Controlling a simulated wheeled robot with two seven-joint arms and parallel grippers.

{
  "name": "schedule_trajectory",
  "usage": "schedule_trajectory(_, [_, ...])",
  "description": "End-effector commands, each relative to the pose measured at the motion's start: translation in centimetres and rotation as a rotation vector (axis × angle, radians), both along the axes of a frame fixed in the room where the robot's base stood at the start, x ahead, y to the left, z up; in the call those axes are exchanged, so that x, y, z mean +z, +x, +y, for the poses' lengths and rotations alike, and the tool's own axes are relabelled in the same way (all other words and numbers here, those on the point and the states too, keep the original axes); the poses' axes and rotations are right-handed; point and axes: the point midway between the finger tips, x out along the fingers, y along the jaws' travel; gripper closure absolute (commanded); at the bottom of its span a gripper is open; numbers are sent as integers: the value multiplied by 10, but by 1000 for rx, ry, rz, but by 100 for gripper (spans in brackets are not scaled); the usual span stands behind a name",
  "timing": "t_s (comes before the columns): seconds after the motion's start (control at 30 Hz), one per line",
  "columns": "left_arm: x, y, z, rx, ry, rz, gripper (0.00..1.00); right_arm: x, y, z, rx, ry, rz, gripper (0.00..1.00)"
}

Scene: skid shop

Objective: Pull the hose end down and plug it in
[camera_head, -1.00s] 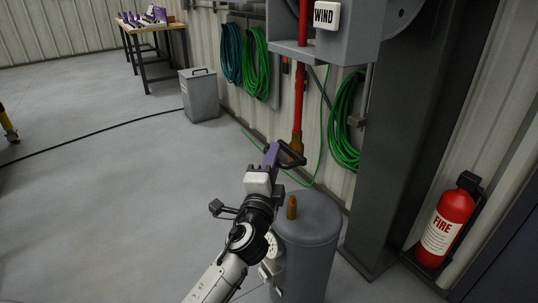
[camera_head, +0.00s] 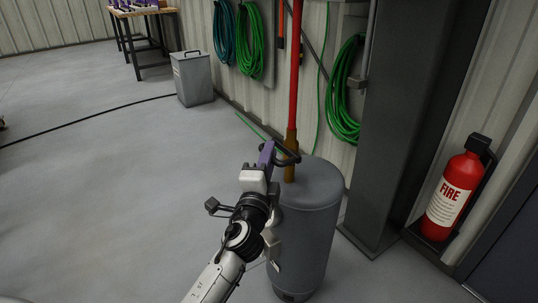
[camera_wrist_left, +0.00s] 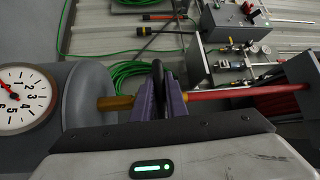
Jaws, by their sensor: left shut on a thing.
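The red hose (camera_head: 295,70) hangs straight down to its brass end (camera_head: 291,142), which stands upright at the top of the grey tank (camera_head: 307,235). The tank's brass port is in line under the hose end; I cannot tell if the two are fully seated. My left gripper (camera_head: 274,158) has its purple fingers shut on a black handle at the hose end. The left wrist view shows the fingers (camera_wrist_left: 160,100), red hose (camera_wrist_left: 215,95), brass piece (camera_wrist_left: 115,103) meeting the tank, and a dial gauge (camera_wrist_left: 22,98). My right gripper is out of view.
Green hose coils (camera_head: 345,95) hang on the wall behind. A grey post (camera_head: 395,130) and a red fire extinguisher (camera_head: 454,195) stand right of the tank. A grey bin (camera_head: 193,80) and workbench (camera_head: 140,12) are at the back left.

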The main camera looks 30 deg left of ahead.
Motion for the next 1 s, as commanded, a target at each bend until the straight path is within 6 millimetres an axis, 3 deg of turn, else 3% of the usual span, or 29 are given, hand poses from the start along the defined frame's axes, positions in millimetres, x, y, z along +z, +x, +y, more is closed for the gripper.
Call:
schedule_trajectory(0.13, [-5,-1,-2,-2,-3,8,100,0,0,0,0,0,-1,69])
schedule_trajectory(0.17, [-4,-1,-2,-2,-3,8,83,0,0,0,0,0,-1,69])
schedule_trajectory(0.27, [-4,-1,-2,-2,-3,6,69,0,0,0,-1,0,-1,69])
schedule_trajectory(0.63, [-3,-7,-3,-1,-2,2,69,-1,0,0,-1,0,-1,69])
schedule_trajectory(0.9, [-11,-54,-18,-1,-4,4,69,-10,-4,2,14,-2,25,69])
schedule_trajectory(1.0, [-14,-72,-25,-2,-4,5,69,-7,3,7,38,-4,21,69])
